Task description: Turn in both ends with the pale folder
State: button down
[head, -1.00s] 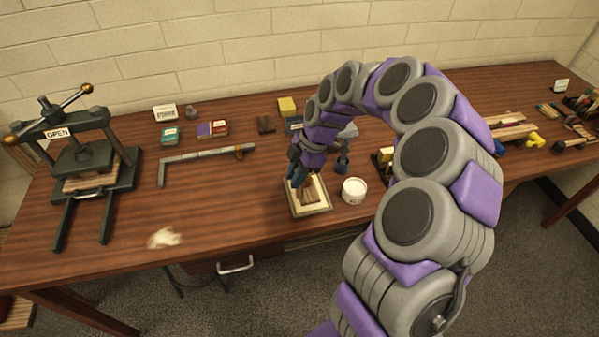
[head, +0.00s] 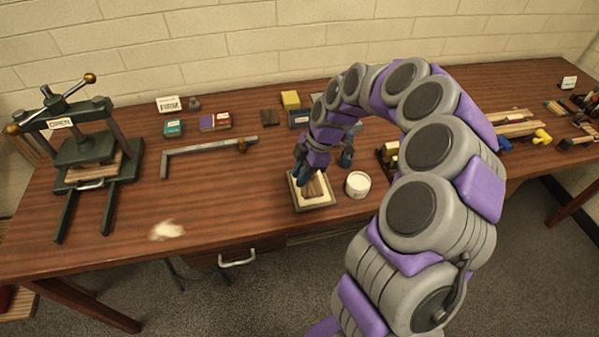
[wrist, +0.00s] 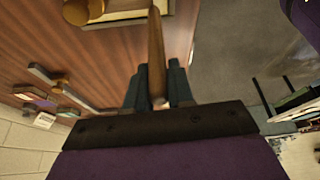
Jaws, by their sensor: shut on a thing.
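My gripper (head: 302,178) is low over a small pale board with a dark edge (head: 324,204) near the table's front. A brown piece (head: 316,186) lies on the board, partly hidden by the gripper. In the wrist view my gripper (wrist: 156,88) is shut on a slim tan, tapered tool (wrist: 156,45), which looks like the folder. It sticks out beyond the fingertips toward the board's edge (wrist: 125,18). I cannot tell whether its tip touches the work. The ends of the brown piece are not clear.
A white tub (head: 358,185) stands close to the board's right. A screw press (head: 85,150) is at the left, and a metal square (head: 205,149) lies behind on the table. A pale scrap (head: 167,230) lies at the front left. The table between is clear.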

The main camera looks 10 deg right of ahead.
jog(key=shift+f, duration=0.2)
dwell(0.6)
jog(key=shift+d, duration=0.8)
jog(key=shift+b, duration=0.35)
jog(key=shift+d, duration=0.35)
jog(key=shift+d+b, duration=0.3)
jog(key=shift+d, duration=0.3)
dwell(0.4)
jog(key=shift+d, duration=0.25)
jog(key=shift+d, duration=0.2)
